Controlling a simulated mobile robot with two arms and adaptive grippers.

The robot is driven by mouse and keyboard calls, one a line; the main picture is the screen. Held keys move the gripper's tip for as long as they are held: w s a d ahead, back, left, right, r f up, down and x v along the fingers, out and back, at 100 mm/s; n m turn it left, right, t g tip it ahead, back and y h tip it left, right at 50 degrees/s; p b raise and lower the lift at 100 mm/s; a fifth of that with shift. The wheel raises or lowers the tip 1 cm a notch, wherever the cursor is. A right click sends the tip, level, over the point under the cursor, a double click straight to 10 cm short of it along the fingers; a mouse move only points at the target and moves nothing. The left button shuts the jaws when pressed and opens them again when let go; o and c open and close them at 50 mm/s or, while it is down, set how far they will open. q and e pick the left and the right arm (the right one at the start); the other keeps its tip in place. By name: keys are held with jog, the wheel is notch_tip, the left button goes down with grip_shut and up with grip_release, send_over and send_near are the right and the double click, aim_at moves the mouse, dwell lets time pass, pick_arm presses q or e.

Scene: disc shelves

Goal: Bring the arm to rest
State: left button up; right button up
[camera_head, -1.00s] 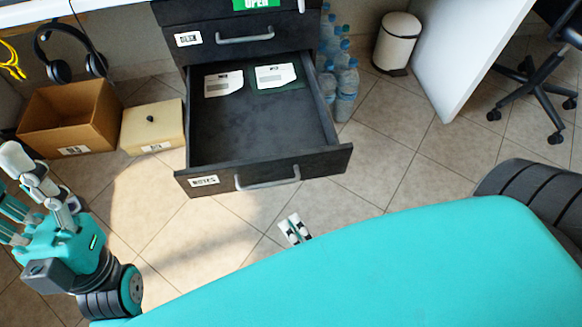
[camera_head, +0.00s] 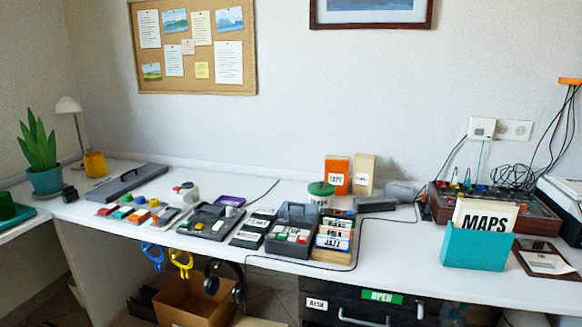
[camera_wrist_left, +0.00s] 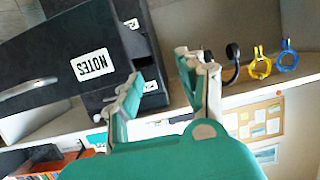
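In the left wrist view my left gripper (camera_wrist_left: 160,68) is open, its two teal and grey fingers apart with nothing held between them. Beyond it is the black drawer front (camera_wrist_left: 50,80) with its NOTES label and grey handle, seen upside down. Neither arm nor gripper shows in the head view, and my right gripper is in no current view.
The head view shows a white desk (camera_head: 100,222) with trays, discs and boxes, a teal MAPS holder (camera_head: 478,250) and a plant (camera_head: 40,155). Below it are a cardboard box (camera_head: 190,303), headphones (camera_head: 238,287) and a drawer with a green OPEN sign (camera_head: 382,297).

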pick_arm(q)
jog(key=s+a+f+g+y+p, duration=0.1)
jog(key=s+a+f+g+p, duration=0.2)
jog(key=s, duration=0.8)
jog(key=s+a+f+g+y+p, duration=0.1)
jog(key=s+a+f+g+p, duration=0.2)
jog(key=s, duration=0.9)
jog(key=s+a+f+g+y+p, duration=0.1)
jog(key=s+a+f+g+p, duration=0.3)
jog(key=s, duration=0.7)
notch_tip(320, 180, down, 3)
jog(key=g+p, duration=0.2)
jog(key=g, duration=0.1)
jog(key=shift+s+f+n+y, duration=0.2)
jog(key=shift+s+n+y, duration=0.1)
jog(key=shift+y, duration=0.1)
pick_arm(e)
jog(key=s+d+r+n+g+h, duration=0.1)
jog(key=s+d+n+g, duration=0.2)
jog(key=s, duration=0.4)
jog(key=s+d+r+n+g+h, duration=0.1)
jog(key=s+d+n+g+h, duration=0.1)
jog(key=s+d+g, duration=0.2)
jog(key=s+g, duration=0.1)
jog(key=s, duration=0.2)
jog(key=shift+s+d+r+n, duration=0.3)
jog(key=shift+s+r+n, duration=0.05)
jog(key=shift+n, duration=0.05)
